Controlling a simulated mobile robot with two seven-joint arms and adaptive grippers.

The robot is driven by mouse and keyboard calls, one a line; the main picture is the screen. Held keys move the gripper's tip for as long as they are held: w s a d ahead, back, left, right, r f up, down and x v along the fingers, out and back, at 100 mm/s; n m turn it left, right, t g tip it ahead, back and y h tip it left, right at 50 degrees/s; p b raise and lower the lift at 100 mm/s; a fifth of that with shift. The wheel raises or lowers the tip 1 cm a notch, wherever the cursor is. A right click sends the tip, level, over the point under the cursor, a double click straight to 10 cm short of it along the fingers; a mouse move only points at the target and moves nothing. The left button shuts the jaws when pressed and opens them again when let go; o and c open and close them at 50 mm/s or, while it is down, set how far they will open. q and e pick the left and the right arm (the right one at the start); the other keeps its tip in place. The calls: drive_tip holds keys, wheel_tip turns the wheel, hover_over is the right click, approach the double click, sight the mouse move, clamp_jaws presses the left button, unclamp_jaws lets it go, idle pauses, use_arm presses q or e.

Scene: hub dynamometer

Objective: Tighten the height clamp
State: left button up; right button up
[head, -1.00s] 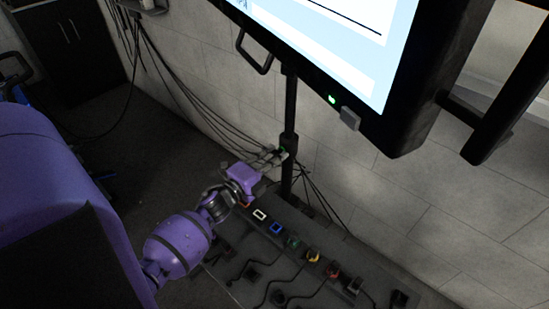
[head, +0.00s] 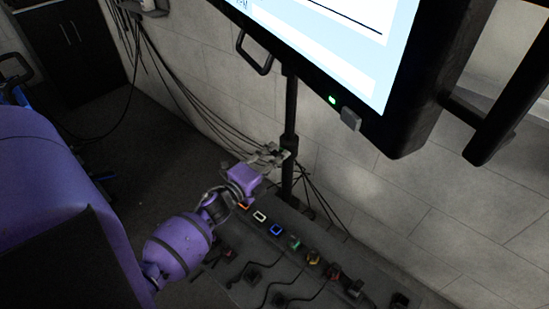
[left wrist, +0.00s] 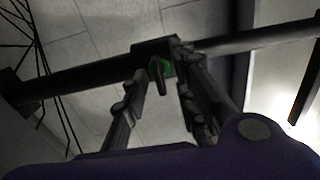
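The height clamp (head: 289,143) is a dark collar on the black vertical pole (head: 290,100) under the screen. In the left wrist view the clamp (left wrist: 152,47) shows a green patch and a short dark lever (left wrist: 159,80) pointing out toward my gripper. My left gripper (head: 276,156) is at the clamp, coming from the lower left. In the left wrist view its two fingers (left wrist: 164,80) are apart, one on each side of the lever, with gaps visible. Whether a fingertip touches the collar cannot be told. My right gripper is in neither view.
A large lit screen (head: 330,30) hangs above, with a black handle (head: 254,54) at its left. A dark bench (head: 300,240) with coloured sockets and cables stands below. Cables (head: 190,85) run along the tiled wall close behind the pole.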

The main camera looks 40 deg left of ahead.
use_arm(q)
drive_tip(key=s+a, duration=0.1)
drive_tip(key=s, duration=1.1)
idle(0.5)
